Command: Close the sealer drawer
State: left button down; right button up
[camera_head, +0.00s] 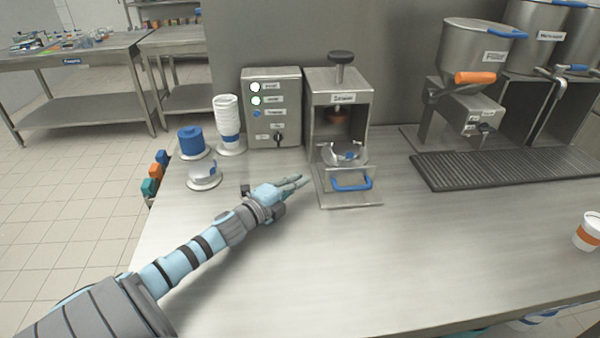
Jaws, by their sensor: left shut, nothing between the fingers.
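The sealer (340,85) is a steel box with a black knob on top, standing at the back middle of the table. Its drawer (349,198) is out at the front, with a blue handle (351,184) on its face. A round metal holder (342,153) sits in the drawer; I cannot tell whether a cup is in it. My left gripper (301,183) is shut and empty, just left of the drawer and apart from the handle, pointing right. My right gripper is not in view.
A control box (273,107) stands left of the sealer, beside a stack of white cups (227,118) and a blue roll (191,141). A black drip grate (500,166) lies to the right. A cup (588,232) stands at the right edge. The front table is clear.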

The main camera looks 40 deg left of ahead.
pick_arm(q)
jog(key=s+d+r+m+g+h+p, duration=0.1)
jog(key=s+d+h, duration=0.1)
jog(key=s+d, duration=0.1)
jog(key=s+d+r+m+h+p, duration=0.1)
jog(key=s+d+h, duration=0.2)
jog(key=d, duration=0.2)
jog(key=s+d+r+m+g+h+p, duration=0.1)
jog(key=s+d+h, duration=0.1)
jog(key=d+h, duration=0.1)
jog(key=shift+s+d+g+p, duration=0.3)
jog(key=shift+s+d, duration=0.1)
jog(key=shift+d, duration=0.25)
jog(key=shift+w+d+f+h, duration=0.1)
jog(key=shift+w+d+h, duration=0.1)
jog(key=shift+d+h, duration=0.1)
jog(key=x, duration=0.9)
jog(key=shift+w+a+f+p, duration=0.1)
jog(key=shift+w+f+p, duration=0.05)
jog(key=shift+w+p, duration=0.3)
jog(key=shift+w+a+f+b, duration=0.25)
jog(key=shift+w+a+b, duration=0.15)
jog(key=shift+a+b, duration=0.1)
jog(key=shift+w+a+f+b, duration=0.25)
jog(key=shift+w+a+b, duration=0.1)
jog(key=shift+w+a, duration=0.4)
jog(key=shift+a, duration=0.2)
